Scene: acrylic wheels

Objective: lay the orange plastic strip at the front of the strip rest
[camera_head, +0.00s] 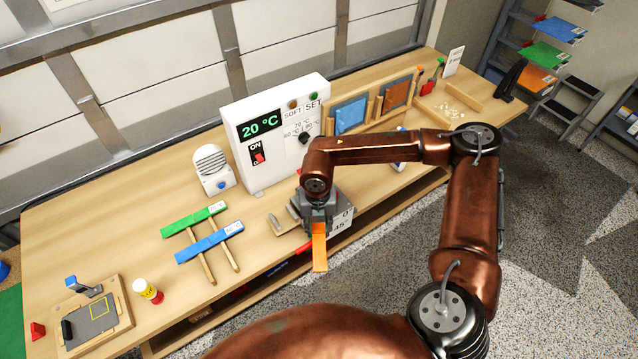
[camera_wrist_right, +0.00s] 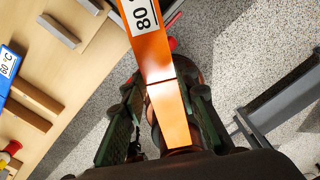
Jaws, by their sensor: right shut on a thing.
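The orange plastic strip (camera_head: 320,252) is held in my right gripper (camera_head: 318,222), which is shut on it above the bench's front edge. In the right wrist view the strip (camera_wrist_right: 160,62) runs between the two fingers (camera_wrist_right: 164,112) and bears an "80 °C" label. The strip rest (camera_head: 208,270) is two wooden rails on the bench, left of the gripper. A green strip (camera_head: 194,219) lies across its back and a blue strip (camera_head: 205,245) across its middle. The front rail ends are bare. My left gripper is not in view.
A white heater box (camera_head: 270,165) reading 20 °C and a small white fan-like device (camera_head: 212,170) stand behind. A grey angle jig marked 45° (camera_head: 342,222) is beside the gripper.

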